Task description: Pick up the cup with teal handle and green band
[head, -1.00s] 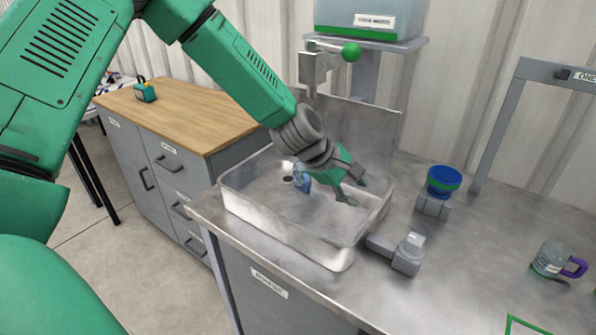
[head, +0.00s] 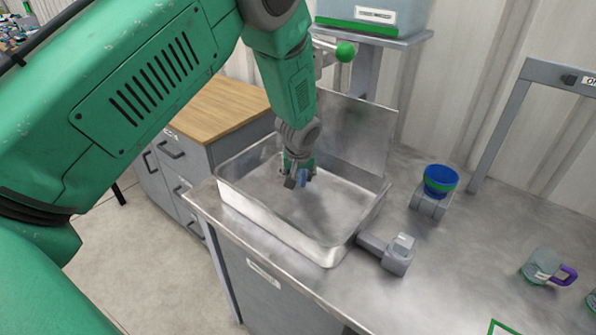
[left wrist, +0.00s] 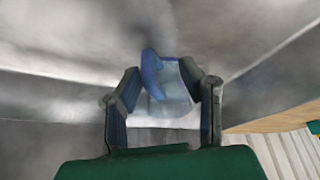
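No cup with both a teal handle and a green band can be made out clearly. A clear cup with a blue handle (left wrist: 168,88) lies in the metal basin (head: 275,228); in the head view only a bit of blue (head: 303,177) shows beside my gripper, and I see no green band on it. My left gripper (head: 297,181) reaches down into the basin. In the left wrist view my left gripper (left wrist: 165,95) is open, its fingers on either side of this cup; contact cannot be told. My right gripper is not in view.
A clear cup with purple handle and green band (head: 545,267) stands on the counter at right. Another cup (head: 591,300) is cut off by the right edge. A blue and green bowl (head: 440,180) sits on a grey stand. A grey valve-like fitting (head: 396,255) juts from the basin.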

